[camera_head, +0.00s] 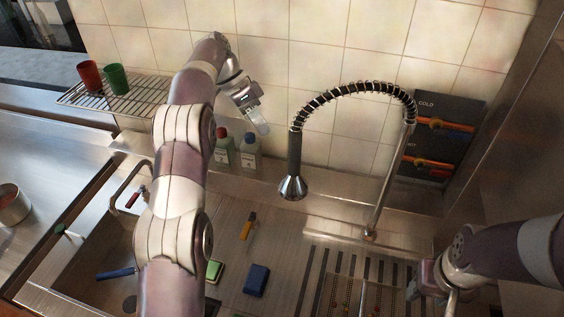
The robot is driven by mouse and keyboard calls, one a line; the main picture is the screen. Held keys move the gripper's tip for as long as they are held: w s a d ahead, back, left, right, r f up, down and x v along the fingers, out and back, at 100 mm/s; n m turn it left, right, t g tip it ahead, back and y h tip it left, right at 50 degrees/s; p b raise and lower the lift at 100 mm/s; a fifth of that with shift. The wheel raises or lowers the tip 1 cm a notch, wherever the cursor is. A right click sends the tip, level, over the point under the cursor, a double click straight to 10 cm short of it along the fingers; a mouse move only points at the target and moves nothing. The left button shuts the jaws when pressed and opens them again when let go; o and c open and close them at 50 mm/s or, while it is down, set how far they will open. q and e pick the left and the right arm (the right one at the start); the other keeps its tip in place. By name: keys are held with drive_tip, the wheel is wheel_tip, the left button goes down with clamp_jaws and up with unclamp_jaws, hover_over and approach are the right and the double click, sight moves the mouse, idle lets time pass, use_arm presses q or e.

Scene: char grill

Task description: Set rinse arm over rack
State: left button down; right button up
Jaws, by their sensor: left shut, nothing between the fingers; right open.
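The rinse arm (340,90) is a black coiled-spring hose on a metal post, arching to the left. Its spray head (293,187) hangs down over the counter behind the sink. A rack (345,292) with a perforated grid lies at the bottom, right of centre, partly cut off by the frame edge. My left gripper (261,126) is shut and empty near the tiled wall, left of the spray head and apart from it. My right gripper (432,288) is open at the lower right, beside the rack and below the post; its fingers are only partly visible.
Two bottles (248,150) stand by the wall below my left gripper. A wire shelf (140,98) holds a red and a green cup. A blue sponge (256,280) and a green sponge (214,270) lie in the sink area. Valves with orange handles (440,125) sit at the right.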

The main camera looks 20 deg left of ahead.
use_arm(q)
drive_tip(key=s+d+f+p, duration=0.4)
drive_tip(key=d+f, duration=0.3)
drive_tip(key=f, duration=0.1)
drive_tip(key=shift+p, duration=0.35)
use_arm(e)
drive_tip(key=r, duration=0.4)
drive_tip(key=shift+s+d+r, duration=0.2)
drive_tip(key=shift+s+r, duration=0.05)
drive_tip(key=shift+s, duration=0.15)
use_arm(q)
drive_tip(key=shift+w+a, duration=0.1)
drive_tip(key=shift+w, duration=0.05)
use_arm(e)
drive_tip(key=shift+w, duration=0.15)
drive_tip(key=shift+a, duration=0.1)
